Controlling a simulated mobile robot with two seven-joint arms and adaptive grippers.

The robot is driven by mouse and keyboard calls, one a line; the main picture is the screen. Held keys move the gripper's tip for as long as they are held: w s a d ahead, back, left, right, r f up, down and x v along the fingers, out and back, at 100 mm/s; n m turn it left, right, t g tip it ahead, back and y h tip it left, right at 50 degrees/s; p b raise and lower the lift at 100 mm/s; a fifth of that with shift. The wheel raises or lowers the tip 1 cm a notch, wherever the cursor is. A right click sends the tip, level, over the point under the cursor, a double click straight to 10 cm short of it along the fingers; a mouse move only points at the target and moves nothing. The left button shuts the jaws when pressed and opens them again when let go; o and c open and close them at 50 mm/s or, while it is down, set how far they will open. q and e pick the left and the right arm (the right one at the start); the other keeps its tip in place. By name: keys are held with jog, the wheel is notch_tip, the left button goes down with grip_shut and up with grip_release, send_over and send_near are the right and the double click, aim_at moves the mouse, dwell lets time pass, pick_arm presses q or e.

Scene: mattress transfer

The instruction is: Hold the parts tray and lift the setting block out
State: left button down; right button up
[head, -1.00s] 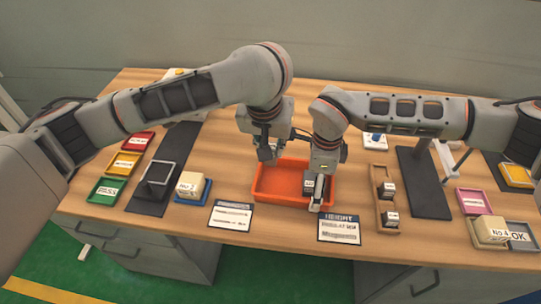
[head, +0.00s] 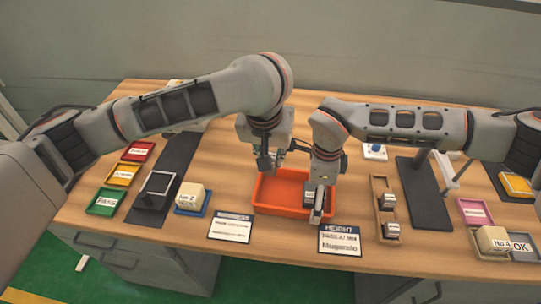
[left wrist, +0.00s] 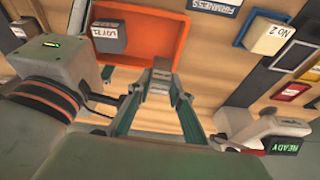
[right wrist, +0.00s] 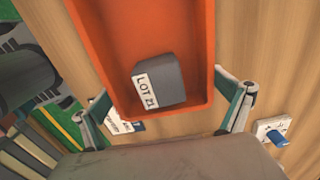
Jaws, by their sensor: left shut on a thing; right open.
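The parts tray (head: 264,196) is a shallow orange box at the middle of the table; it also shows in the left wrist view (left wrist: 140,46) and right wrist view (right wrist: 100,40). The setting block (right wrist: 172,82), dark grey with a white "LOT 21" label, sits in the tray near its right end; it also shows in the left wrist view (left wrist: 108,38). My left gripper (head: 270,164) is shut on the tray's back wall. My right gripper (head: 318,208) is open over the block's end of the tray. In the right wrist view its fingers are spread wide, apart from the block.
Label cards (head: 339,240) lie in front of the tray. A No 2 block (head: 190,196) is on the left, and a wooden rack (head: 379,190) with grey blocks is on the right. A No 4 block (head: 490,239) stands at far right. Bare wood shows beside the tray.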

notch_tip(320, 180, up, 12)
jog(key=shift+f, duration=0.1)
dwell(0.4)
